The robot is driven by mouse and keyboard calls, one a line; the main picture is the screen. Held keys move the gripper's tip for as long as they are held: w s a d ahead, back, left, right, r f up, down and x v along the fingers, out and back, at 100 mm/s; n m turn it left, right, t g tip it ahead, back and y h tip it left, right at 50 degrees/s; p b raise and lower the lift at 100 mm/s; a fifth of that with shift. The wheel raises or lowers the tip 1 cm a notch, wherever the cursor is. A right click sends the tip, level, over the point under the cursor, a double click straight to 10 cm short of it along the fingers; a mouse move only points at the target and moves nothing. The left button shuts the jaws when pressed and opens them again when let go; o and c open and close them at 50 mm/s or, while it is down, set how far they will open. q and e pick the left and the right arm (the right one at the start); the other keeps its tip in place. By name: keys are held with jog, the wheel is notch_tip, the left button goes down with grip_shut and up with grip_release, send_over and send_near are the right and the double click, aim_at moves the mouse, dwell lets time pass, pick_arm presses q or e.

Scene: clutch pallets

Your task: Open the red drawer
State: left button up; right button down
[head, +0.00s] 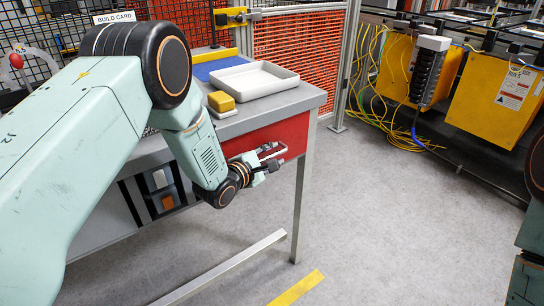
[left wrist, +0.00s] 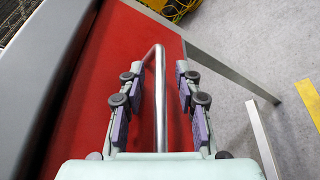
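The red drawer (head: 290,132) is set under the grey worktop, its front looking flush with the table, and its red face also fills much of the left wrist view (left wrist: 105,75). A bent metal bar handle (left wrist: 160,105) stands out from it. My left gripper (head: 272,157) is at the drawer front. In the left wrist view, its fingers (left wrist: 160,85) are apart, one on each side of the handle, with visible gaps to the bar. Most of the handle is hard to make out in the head view. My right gripper is out of view.
On the worktop (head: 300,97) are a white tray (head: 255,82) and a yellow block (head: 221,101). A table leg (head: 303,195) and a low rail (head: 225,268) are close by. Yellow boxes (head: 495,100) and cables lie beyond. Floor to the right is clear.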

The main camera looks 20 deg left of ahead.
pick_arm(q)
grip_shut()
dwell(0.6)
